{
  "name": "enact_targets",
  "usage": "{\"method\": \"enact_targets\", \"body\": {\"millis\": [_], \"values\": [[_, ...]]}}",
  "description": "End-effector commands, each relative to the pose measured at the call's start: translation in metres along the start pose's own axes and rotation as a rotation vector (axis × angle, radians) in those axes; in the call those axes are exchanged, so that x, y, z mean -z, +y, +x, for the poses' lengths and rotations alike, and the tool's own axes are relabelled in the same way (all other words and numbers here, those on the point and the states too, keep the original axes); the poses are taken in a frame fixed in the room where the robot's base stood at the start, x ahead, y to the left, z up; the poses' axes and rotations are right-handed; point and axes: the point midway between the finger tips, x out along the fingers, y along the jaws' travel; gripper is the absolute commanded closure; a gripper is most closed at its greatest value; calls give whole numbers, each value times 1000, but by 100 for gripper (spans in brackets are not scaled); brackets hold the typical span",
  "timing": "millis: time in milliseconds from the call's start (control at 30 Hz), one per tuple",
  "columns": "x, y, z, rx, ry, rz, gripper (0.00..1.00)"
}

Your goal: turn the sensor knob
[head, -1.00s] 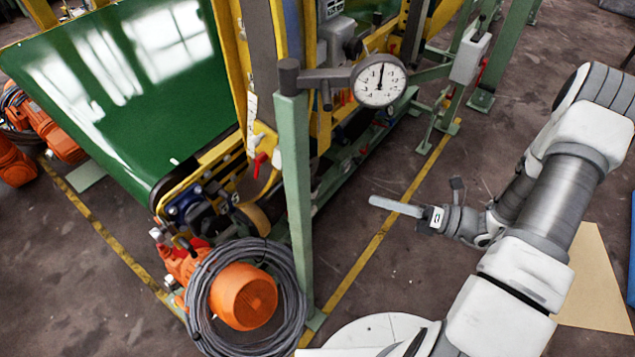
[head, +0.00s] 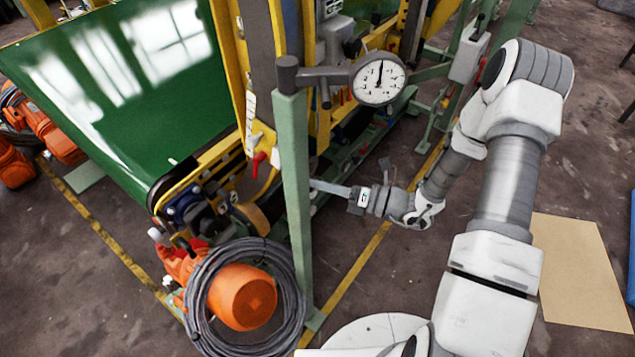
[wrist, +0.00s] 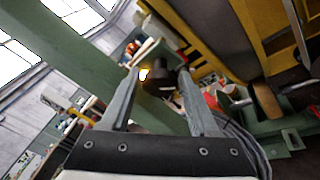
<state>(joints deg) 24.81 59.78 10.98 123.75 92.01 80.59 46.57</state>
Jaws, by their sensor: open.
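A round white dial gauge (head: 379,78) is held by a grey arm at the top of a green post (head: 296,190). A small dark knob (head: 325,97) hangs below that arm; I cannot tell whether it is the sensor knob. My gripper (head: 315,186) is right of the post, below the gauge, pointing left. In the wrist view my gripper (wrist: 158,73) has its two fingers apart. A dark cylindrical part (wrist: 160,86) appears between them, in front of or beside the green beam; contact and its identity are unclear.
A green conveyor belt (head: 110,90) fills the upper left. An orange motor (head: 242,297) with coiled grey cable stands at the post's foot. Yellow frame parts rise behind the post. Open floor (head: 400,290) lies to the right, with a tan board (head: 575,270).

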Motion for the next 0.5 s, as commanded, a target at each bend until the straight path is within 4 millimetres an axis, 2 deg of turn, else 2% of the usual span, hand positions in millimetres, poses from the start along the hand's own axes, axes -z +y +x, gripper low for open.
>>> {"method": "enact_targets", "body": {"millis": [133,400,467,500], "values": [[0,0,0,0,0,0,41],[0,0,0,0,0,0,89],[0,0,0,0,0,0,100],[0,0,0,0,-1,0,100]]}}
